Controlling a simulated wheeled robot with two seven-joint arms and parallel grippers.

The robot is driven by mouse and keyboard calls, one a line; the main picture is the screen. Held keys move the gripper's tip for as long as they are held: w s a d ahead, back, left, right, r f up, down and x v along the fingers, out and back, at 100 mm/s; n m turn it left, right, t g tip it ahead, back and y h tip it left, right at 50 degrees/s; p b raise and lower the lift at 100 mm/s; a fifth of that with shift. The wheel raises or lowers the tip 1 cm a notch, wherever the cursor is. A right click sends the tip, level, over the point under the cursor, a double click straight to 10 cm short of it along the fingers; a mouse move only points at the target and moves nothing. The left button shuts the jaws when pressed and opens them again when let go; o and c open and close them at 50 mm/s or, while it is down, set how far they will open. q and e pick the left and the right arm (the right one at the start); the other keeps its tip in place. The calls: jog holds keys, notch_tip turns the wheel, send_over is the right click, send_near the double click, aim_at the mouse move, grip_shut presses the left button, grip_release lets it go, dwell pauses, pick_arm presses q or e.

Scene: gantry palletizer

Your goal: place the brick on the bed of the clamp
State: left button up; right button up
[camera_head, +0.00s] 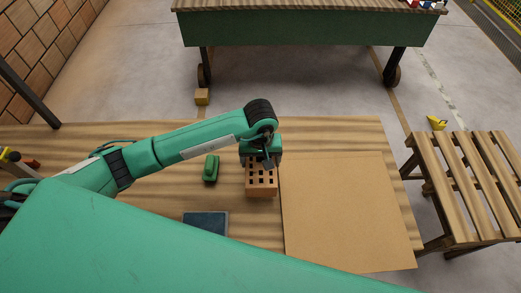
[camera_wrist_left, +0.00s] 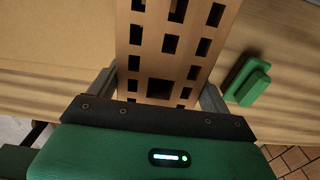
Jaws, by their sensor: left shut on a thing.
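The brick (camera_head: 261,184) is orange-brown with rows of square holes. It is at the middle of the wooden table in the head view, by the left edge of a tan board. My left gripper (camera_head: 261,164) is over its far end and shut on it. In the left wrist view the brick (camera_wrist_left: 165,40) runs up between the two fingers. I cannot tell whether it touches the table. A small green stepped block (camera_head: 211,168) lies left of the brick, and a dark blue flat pad (camera_head: 205,222) lies nearer me. I cannot tell which belongs to the clamp. My right gripper is not in view.
The flat tan board (camera_head: 345,210) covers the table's right part. A slatted wooden pallet (camera_head: 465,175) stands beyond the table's right edge. A green-sided wheeled bench (camera_head: 305,30) stands across the floor. Bare wood (camera_head: 330,132) shows along the far edge.

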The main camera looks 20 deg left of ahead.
pick_arm(q)
jog(key=shift+f+p, duration=0.45)
jog(key=shift+f, duration=1.6)
jog(key=shift+f, duration=0.1)
jog(key=shift+f, duration=0.1)
jog(key=o, duration=1.7)
